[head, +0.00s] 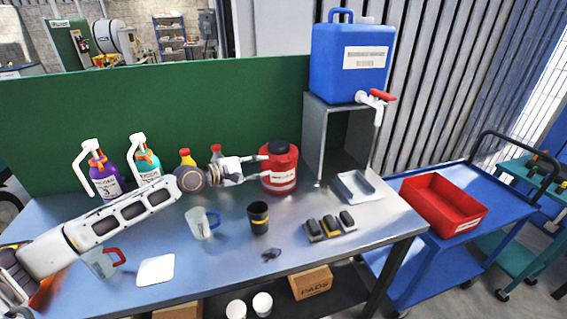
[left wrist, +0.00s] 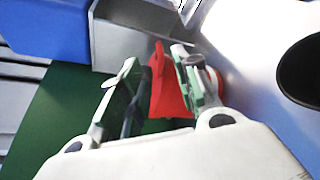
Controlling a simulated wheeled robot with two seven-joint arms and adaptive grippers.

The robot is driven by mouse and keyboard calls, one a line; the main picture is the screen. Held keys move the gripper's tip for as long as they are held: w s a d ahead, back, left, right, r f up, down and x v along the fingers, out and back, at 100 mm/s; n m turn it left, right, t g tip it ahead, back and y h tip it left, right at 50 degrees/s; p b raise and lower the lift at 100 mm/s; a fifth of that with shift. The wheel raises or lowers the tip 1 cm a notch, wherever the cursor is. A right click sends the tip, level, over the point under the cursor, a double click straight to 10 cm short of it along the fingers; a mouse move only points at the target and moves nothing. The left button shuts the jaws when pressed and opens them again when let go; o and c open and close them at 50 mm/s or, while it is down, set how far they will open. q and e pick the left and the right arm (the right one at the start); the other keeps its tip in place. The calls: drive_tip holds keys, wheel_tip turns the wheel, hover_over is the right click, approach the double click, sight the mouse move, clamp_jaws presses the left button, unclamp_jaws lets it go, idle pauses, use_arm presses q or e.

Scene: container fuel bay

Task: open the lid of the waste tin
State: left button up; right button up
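My right gripper is not in view.
A black cup (head: 259,217) and a clear mug (head: 203,223) stand in front of my left gripper. Spray bottles (head: 106,172) stand behind my left arm. A grey stand (head: 345,130) carries a blue canister (head: 350,65). A grey tray (head: 356,187) lies right of the tin.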

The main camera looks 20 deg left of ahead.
sight(283, 163)
use_arm(q)
drive_tip(key=shift+p+x, duration=0.5)
drive_tip(key=shift+x, duration=4.3)
drive_tip(key=shift+w+d, duration=0.15)
drive_tip(key=c, duration=0.3)
drive_tip(key=shift+f, duration=0.1)
clamp_jaws()
drive_tip(key=shift+d+f, duration=0.1)
drive_tip(key=shift+f, duration=0.05)
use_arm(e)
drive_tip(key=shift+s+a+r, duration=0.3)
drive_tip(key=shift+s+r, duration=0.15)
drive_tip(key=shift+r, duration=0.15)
